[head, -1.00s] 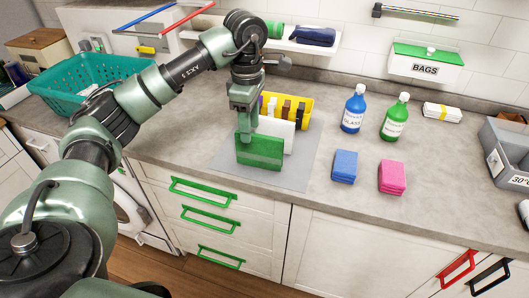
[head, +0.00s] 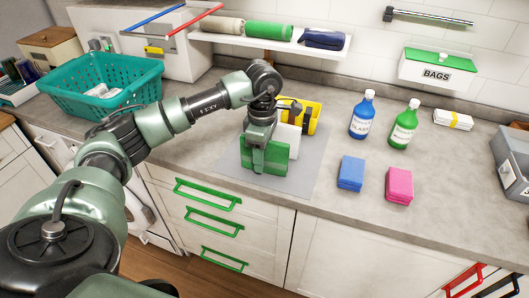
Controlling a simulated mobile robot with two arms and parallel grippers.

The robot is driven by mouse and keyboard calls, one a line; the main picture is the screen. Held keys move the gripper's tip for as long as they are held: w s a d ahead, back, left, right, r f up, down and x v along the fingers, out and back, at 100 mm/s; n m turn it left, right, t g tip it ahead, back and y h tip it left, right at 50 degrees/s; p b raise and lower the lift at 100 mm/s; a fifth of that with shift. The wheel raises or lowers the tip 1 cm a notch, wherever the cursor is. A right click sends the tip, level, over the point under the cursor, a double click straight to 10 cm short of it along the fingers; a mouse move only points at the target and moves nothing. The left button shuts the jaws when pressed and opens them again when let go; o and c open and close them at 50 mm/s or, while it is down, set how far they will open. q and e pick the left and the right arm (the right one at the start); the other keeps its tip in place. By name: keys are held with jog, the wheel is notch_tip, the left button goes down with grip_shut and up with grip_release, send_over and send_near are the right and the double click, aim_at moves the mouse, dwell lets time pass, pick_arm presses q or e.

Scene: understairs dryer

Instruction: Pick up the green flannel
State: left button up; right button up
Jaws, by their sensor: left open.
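The green flannel (head: 282,165) is a folded green cloth that stands upright on a grey mat (head: 308,170) on the worktop, in front of a white upright piece (head: 288,138). My left gripper (head: 264,158) is open at the green flannel, with its fingers overlapping the cloth's near face and top in the head view. I cannot tell whether they touch it. The gripper hides part of the cloth. My right gripper is not in view.
A yellow caddy (head: 314,112) stands close behind. Blue (head: 359,118) and green (head: 403,128) bottles, a blue folded cloth (head: 350,173) and a pink one (head: 398,184) are to the right. A teal basket (head: 75,98) is at left. A shelf (head: 337,48) hangs behind.

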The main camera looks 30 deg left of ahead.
pick_arm(q)
jog(key=shift+c, duration=0.3)
grip_shut()
